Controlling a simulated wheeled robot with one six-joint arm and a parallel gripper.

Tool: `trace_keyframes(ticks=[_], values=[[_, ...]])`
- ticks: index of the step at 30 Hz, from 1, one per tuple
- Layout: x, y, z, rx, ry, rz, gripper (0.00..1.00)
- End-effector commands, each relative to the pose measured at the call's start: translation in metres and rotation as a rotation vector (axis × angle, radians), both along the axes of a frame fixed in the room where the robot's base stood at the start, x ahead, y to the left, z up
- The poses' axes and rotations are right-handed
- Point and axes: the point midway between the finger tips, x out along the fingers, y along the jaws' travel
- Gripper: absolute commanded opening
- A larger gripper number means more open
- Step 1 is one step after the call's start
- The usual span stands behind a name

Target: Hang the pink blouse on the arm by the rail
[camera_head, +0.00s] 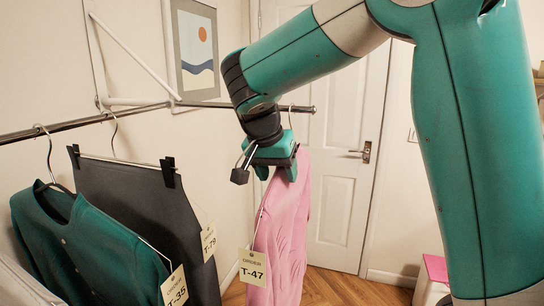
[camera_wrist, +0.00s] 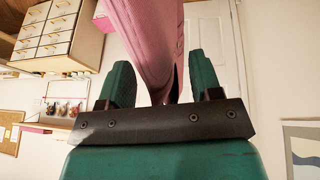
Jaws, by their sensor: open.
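The pink blouse (camera_head: 285,225) hangs upright with tag T-47 (camera_head: 252,268) at its side. Its thin hook (camera_head: 291,113) shows at the outer part of the chrome arm (camera_head: 303,109) and looks to be over it. My gripper (camera_head: 275,172) is open at the top of the blouse, just below the chrome arm. In the wrist view my gripper (camera_wrist: 162,75) has its two teal fingers apart, with the pink blouse (camera_wrist: 150,40) seen beyond and between them. The hanger's shoulders and part of the hook are hidden by my gripper.
The rail (camera_head: 75,124) at left holds a dark skirt (camera_head: 140,205) tagged T-79 and a green cardigan (camera_head: 85,250) tagged T-35. A white bracket (camera_head: 135,101) and a framed picture (camera_head: 197,50) are on the wall. A white door (camera_head: 345,190) stands behind. Wooden floor (camera_head: 350,290) shows free in front of it.

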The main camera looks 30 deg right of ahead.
Motion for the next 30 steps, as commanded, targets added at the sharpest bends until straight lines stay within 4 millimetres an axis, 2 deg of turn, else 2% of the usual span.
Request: trace_keyframes(ticks=[5,18,24,30], values=[[-0.003,0.01,0.022,0.001,-0.006,0.002,0.59],[-0.019,0.052,0.127,0.002,-0.004,0.003,0.59],[-0.024,0.063,0.152,0.001,-0.003,0.001,0.59],[-0.026,0.066,0.158,0.001,-0.002,0.0,0.59]])
